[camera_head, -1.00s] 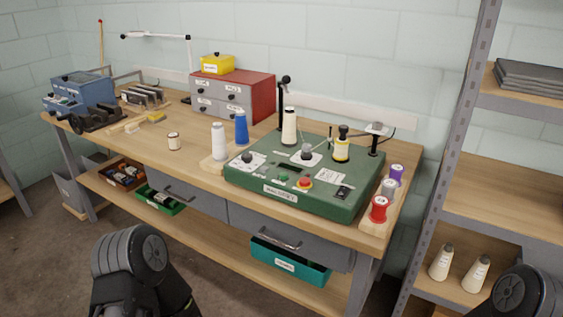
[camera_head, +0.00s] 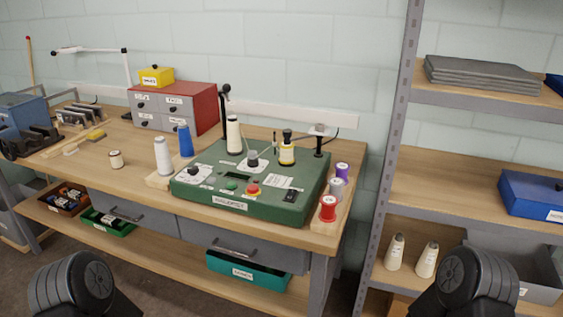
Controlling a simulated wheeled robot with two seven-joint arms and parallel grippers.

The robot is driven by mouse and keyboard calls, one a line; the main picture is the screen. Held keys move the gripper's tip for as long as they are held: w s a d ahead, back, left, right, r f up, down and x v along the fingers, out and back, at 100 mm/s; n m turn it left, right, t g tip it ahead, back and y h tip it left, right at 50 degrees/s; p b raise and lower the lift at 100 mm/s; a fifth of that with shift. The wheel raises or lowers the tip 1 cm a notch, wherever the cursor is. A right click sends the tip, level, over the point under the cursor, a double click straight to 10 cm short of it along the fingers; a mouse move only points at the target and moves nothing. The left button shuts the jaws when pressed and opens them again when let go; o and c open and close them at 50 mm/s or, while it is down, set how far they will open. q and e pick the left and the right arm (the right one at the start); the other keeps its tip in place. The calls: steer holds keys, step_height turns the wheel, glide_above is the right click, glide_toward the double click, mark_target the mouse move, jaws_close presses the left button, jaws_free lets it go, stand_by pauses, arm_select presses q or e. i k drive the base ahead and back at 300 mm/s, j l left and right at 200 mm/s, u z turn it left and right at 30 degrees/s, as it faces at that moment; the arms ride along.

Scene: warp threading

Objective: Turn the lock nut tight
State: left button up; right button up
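A green machine box (camera_head: 240,208) sits on the workbench, with a red button, a green button and dark knobs on its top. Spools stand on it: a cream cone (camera_head: 233,136) and a yellow spool (camera_head: 286,153) with a black cap (camera_head: 287,136) on top. The black cap may be the lock nut, but it is too small to tell. Black links of my two arms show at the bottom left and bottom right. Both grippers are out of the picture, so whether they are open or shut is hidden.
The wooden bench (camera_head: 128,184) carries white and blue cones left of the machine and a red spool (camera_head: 328,209) at its right. A red drawer cabinet (camera_head: 203,100) stands behind. A grey shelf rack (camera_head: 392,120) stands right.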

mark_target(319, 128)
steer(key=i+l+z, duration=0.2)
steer(key=l+z, duration=0.2)
steer(key=i+l+z, duration=0.25)
steer(key=z, duration=0.2)
steer(key=l, duration=0.1)
